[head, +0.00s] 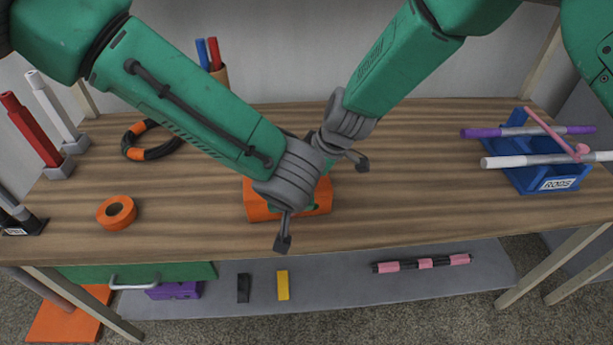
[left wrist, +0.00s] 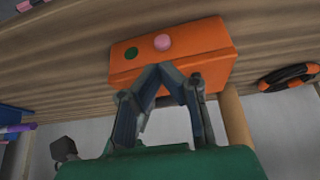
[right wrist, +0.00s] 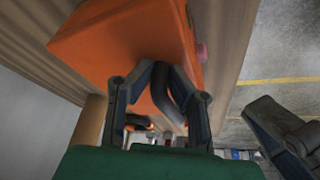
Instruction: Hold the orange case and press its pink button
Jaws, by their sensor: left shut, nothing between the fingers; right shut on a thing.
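The orange case (head: 262,211) stands on the table, mostly covered by my arms in the head view. In the left wrist view its face carries a pink button (left wrist: 163,42) and a green button (left wrist: 131,53). The pink button also shows edge-on in the right wrist view (right wrist: 202,51). My left gripper (left wrist: 165,67) is shut and empty, its tips just beside the pink button; contact cannot be told. My right gripper (right wrist: 160,67) is shut on the case, apparently at a dark curved handle (right wrist: 175,84). The head view hides the pink button and the grip.
A black-and-orange ring (head: 152,151) and an orange tape roll (head: 116,213) lie to the left. A blue rod holder (head: 548,178) with several rods stands at the right. A lower shelf (head: 330,290) holds small blocks. The table between case and holder is clear.

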